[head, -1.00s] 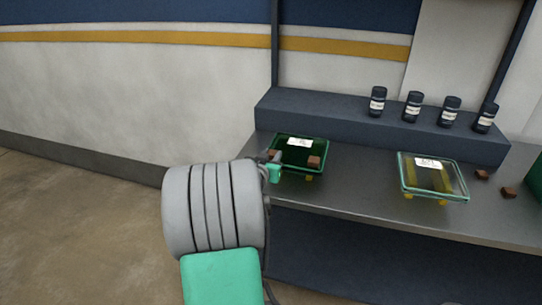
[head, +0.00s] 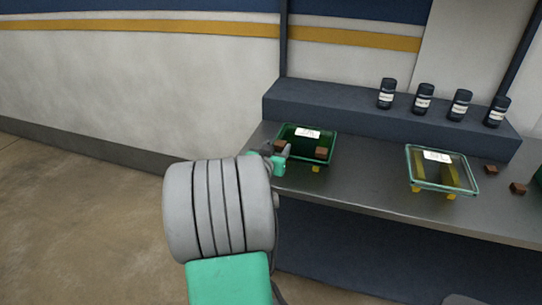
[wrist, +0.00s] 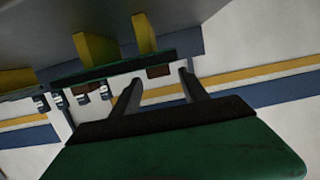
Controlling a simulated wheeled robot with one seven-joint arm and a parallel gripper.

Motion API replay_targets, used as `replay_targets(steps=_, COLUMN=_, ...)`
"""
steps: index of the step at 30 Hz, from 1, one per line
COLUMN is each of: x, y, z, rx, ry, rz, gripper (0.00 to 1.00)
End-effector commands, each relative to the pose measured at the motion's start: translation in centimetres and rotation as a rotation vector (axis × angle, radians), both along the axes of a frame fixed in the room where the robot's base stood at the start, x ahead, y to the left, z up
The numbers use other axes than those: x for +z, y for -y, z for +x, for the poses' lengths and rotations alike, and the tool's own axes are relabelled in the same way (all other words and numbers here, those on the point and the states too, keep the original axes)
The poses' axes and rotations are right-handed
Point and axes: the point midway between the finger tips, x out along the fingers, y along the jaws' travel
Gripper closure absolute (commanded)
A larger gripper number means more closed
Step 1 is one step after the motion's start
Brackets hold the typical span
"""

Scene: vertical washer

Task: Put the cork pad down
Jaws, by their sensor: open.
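A green glass plate (head: 308,158) with a white label stands on yellow feet at the left of the steel bench. Two brown cork pads lie on it, one at its left side (head: 280,146) and one at its front right (head: 321,153). My gripper (head: 284,155) is at the plate's front left edge, close to the left pad. In the wrist view my gripper (wrist: 158,84) is open. A brown pad (wrist: 159,71) shows beyond and between the fingertips, at the plate's edge. The fingers look apart from it.
A clear glass plate (head: 465,188) on yellow feet stands to the right. Two more cork pads (head: 491,169) lie on the bench (head: 375,190) beyond it. Several dark bottles (head: 423,99) stand on a raised ledge (head: 345,108). Bench between the plates is clear.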

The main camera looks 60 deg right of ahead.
Motion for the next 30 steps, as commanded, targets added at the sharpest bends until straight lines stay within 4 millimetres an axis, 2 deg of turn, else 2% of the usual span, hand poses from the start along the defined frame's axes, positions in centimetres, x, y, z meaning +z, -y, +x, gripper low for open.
replay_targets(steps=3, x=0.6, y=-3.2, z=-0.3, rx=0.006, ry=0.002, rz=-0.005, gripper=0.48)
replay_targets(steps=9, x=1.5, y=-7.7, z=-1.1, rx=0.005, ry=0.001, rz=-0.003, gripper=0.48)
replay_targets(steps=12, x=1.8, y=-9.0, z=-1.3, rx=0.004, ry=0.002, rz=-0.003, gripper=0.48)
replay_targets(steps=16, x=1.9, y=-9.6, z=-1.5, rx=0.001, ry=-0.001, rz=0.000, gripper=0.48)
replay_targets(steps=18, x=1.5, y=-10.2, z=-0.6, rx=0.022, ry=-0.003, rz=0.027, gripper=0.48)
replay_targets(steps=20, x=0.6, y=-11.8, z=1.4, rx=0.072, ry=-0.016, rz=0.092, gripper=0.48)
replay_targets(steps=23, x=-2.2, y=-17.9, z=6.9, rx=0.244, ry=-0.087, rz=0.283, gripper=0.48)
replay_targets(steps=24, x=-3.4, y=-21.7, z=9.1, rx=0.344, ry=-0.141, rz=0.372, gripper=0.48)
replay_targets(steps=26, x=-4.9, y=-28.2, z=11.7, rx=0.514, ry=-0.248, rz=0.498, gripper=0.48)
replay_targets(steps=27, x=-5.8, y=-32.8, z=12.5, rx=0.633, ry=-0.335, rz=0.570, gripper=0.48)
replay_targets(steps=28, x=-6.2, y=-36.2, z=12.7, rx=0.724, ry=-0.402, rz=0.615, gripper=0.48)
replay_targets(steps=30, x=-6.8, y=-43.2, z=12.0, rx=0.920, ry=-0.566, rz=0.695, gripper=0.48)
